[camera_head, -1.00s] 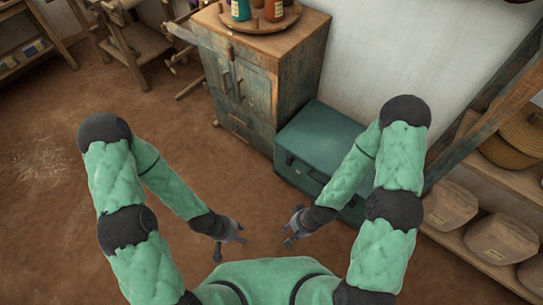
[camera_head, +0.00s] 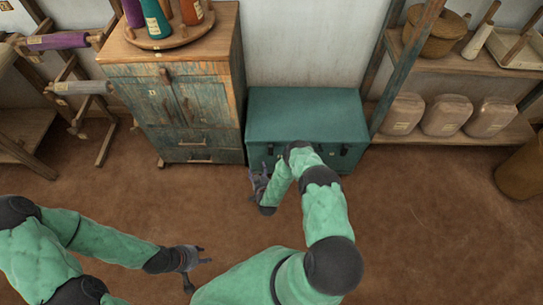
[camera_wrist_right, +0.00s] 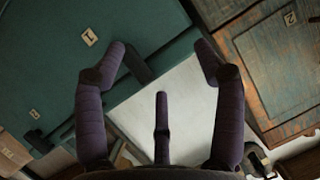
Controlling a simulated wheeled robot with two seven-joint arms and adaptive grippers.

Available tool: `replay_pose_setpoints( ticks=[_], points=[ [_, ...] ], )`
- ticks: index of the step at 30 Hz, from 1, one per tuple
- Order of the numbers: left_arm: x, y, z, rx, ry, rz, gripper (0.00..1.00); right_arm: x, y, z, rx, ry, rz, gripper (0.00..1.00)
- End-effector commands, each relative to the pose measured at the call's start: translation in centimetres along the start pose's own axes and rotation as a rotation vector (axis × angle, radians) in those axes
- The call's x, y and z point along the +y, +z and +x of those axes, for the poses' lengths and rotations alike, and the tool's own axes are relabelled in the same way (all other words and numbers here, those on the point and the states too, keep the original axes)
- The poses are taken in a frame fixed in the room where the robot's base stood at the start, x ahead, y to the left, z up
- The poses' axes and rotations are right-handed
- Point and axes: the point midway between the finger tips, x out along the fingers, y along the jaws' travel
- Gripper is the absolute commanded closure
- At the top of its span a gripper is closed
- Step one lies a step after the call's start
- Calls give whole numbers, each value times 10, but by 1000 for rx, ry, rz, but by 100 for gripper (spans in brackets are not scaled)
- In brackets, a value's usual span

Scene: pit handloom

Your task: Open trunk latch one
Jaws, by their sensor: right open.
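The closed teal trunk (camera_head: 305,118) stands against the wall, with dark latches on its front. In the right wrist view, a tag marked 1 (camera_wrist_right: 89,37) is on the teal surface (camera_wrist_right: 140,25). A dark latch-like bar (camera_wrist_right: 137,66) shows just beyond and between my right fingers there; contact cannot be told. My right gripper (camera_head: 258,182) is open and empty in front of the trunk's left part; its fingers also show in the wrist view (camera_wrist_right: 160,60). My left gripper (camera_head: 200,270) looks open and empty, low over the floor at the lower left.
A weathered cabinet (camera_head: 190,115) stands close to the trunk's left, with a round tray of cones (camera_head: 170,35) on top. A shelf with several wrapped bundles (camera_head: 445,115) is on the right. Brown floor (camera_head: 430,220) is free in front.

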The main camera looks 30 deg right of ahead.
Motion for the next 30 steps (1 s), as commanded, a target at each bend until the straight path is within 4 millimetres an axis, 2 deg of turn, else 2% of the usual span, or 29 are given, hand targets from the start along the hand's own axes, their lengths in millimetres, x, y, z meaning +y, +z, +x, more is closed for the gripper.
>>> replay_pose_setpoints(
  ticks=[1, 6, 14, 19, 30],
  points=[
    [-2, 0, 5, -1, 0, 1, 60, 13, 8, 4, 69, 35, -10, 30],
    [-4, 0, 10, 0, 0, 0, 60, 44, 9, 4, 277, 130, -50, 30],
    [-5, -1, 14, 0, 0, 0, 60, 61, 5, 0, 397, 188, -78, 30],
    [-8, -1, 21, 0, 0, 0, 60, 64, -2, 18, 401, 188, -78, 30],
    [-15, -2, 43, 0, 0, 0, 60, 74, -26, 75, 398, 187, -77, 30]
  ],
)
